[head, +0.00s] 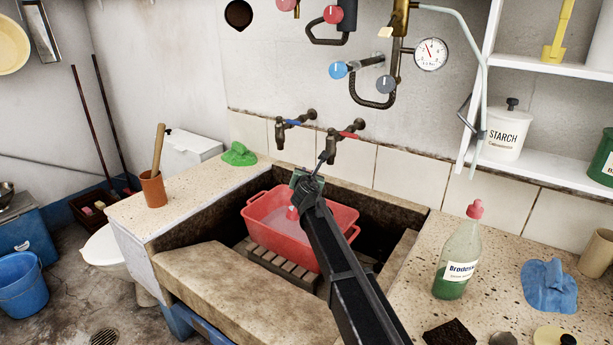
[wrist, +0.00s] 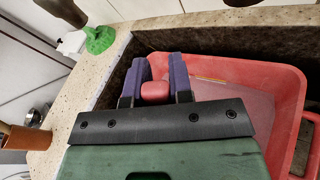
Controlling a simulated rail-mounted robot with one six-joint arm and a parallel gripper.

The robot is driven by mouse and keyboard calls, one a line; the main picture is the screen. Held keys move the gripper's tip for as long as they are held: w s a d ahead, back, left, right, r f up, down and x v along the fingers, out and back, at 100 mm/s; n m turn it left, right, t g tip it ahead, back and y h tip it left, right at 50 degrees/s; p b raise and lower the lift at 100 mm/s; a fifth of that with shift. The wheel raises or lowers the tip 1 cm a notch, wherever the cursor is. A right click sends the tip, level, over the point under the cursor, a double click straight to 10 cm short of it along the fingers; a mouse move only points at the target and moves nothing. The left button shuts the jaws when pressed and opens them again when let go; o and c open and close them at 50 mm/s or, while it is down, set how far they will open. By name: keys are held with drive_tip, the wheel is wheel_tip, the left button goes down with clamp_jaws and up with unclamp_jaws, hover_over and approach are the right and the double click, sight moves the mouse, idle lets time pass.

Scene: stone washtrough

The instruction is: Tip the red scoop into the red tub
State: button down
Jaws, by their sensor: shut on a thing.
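The red tub (head: 310,250) stands on a slatted wooden rack in the stone trough, with pale, pinkish contents inside. Its rim (wrist: 285,105) fills the right of the wrist view. My gripper (head: 296,199) is above the tub's inside, with its dark arm crossing the tub's right part. In the wrist view, its two purple fingers (wrist: 161,72) are shut on a small red piece, which I take as the red scoop (wrist: 154,91). In the head view, a small red part of the scoop (head: 292,213) shows below my gripper. The rest is hidden, so I cannot tell its tilt.
Brass taps (head: 335,143) stick out from the wall just behind my gripper. A green cloth (head: 239,155) and a terracotta pot (head: 153,189) are on the left ledge. A bottle (head: 458,255) and a blue cloth (head: 548,288) are on the right ledge.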

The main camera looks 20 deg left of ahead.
idle(0.3)
drive_tip(key=shift+w+d+f+m+g, duration=0.25)
drive_tip(key=shift+w+d+m, duration=0.15)
drive_tip(key=shift+w+d, duration=0.1)
drive_tip(key=shift+w+d+f+m+g, duration=0.25)
drive_tip(key=shift+w+d+m, duration=0.15)
drive_tip(key=shift+w+d, duration=0.1)
drive_tip(key=shift+w+d+f+m+g, duration=0.2)
drive_tip(key=shift+w+d+f+m, duration=0.15)
drive_tip(key=shift+w+d, duration=0.15)
drive_tip(key=shift+w+d+f+m+g, duration=0.2)
drive_tip(key=shift+w+d+f+m, duration=0.15)
drive_tip(key=shift+w, duration=0.15)
idle(0.4)
drive_tip(key=shift+w+d+f+m+g+y+b, duration=0.4)
drive_tip(key=shift+w+d+f+m+g, duration=0.25)
drive_tip(key=shift+w+d+f, duration=0.25)
idle(0.3)
